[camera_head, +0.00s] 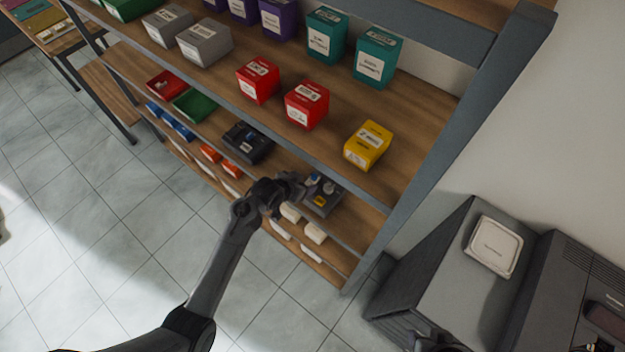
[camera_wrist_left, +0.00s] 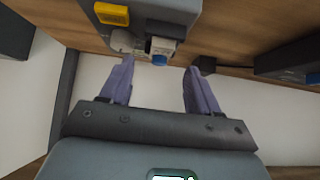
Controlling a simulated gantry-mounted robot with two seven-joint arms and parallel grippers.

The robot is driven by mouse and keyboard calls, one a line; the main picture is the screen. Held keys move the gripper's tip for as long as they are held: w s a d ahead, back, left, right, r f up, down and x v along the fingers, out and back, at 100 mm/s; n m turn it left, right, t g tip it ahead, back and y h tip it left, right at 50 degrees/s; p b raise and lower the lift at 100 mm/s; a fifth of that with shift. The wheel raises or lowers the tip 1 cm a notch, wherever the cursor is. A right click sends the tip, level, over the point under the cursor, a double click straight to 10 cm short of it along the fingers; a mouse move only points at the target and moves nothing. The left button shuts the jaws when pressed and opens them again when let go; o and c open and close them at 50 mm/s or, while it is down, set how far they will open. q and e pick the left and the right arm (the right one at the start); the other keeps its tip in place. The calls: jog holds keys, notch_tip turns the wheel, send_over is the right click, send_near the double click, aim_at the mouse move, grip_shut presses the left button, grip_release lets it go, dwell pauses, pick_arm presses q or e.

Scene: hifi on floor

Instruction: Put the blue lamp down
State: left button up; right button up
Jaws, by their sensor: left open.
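A small white piece with a blue end, seemingly the blue lamp (camera_wrist_left: 161,50), is at the edge of a grey unit (camera_wrist_left: 150,8) in the left wrist view. My left gripper (camera_wrist_left: 159,66) is open, its two purple fingers apart, with the blue end just beyond and between the fingertips. No grip on it shows. In the head view the left gripper (camera_head: 298,184) is beside the grey unit (camera_head: 322,204) on a lower shelf. The lamp is too small there to make out surely. My right gripper is not clearly visible.
A similar dark unit (camera_head: 247,142) sits farther left on that shelf. Red boxes (camera_head: 306,105) and a yellow box (camera_head: 368,146) stand on the shelf above. White items (camera_head: 315,233) lie below. A grey cabinet (camera_head: 440,260) is at the right. The tiled floor (camera_head: 90,230) is open at left.

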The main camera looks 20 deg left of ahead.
aim_at(311, 180)
pick_arm(q)
jog(key=shift+x, duration=2.2)
jog(key=shift+s, duration=0.1)
jog(key=shift+c, duration=0.2)
jog(key=shift+a, duration=0.1)
grip_shut()
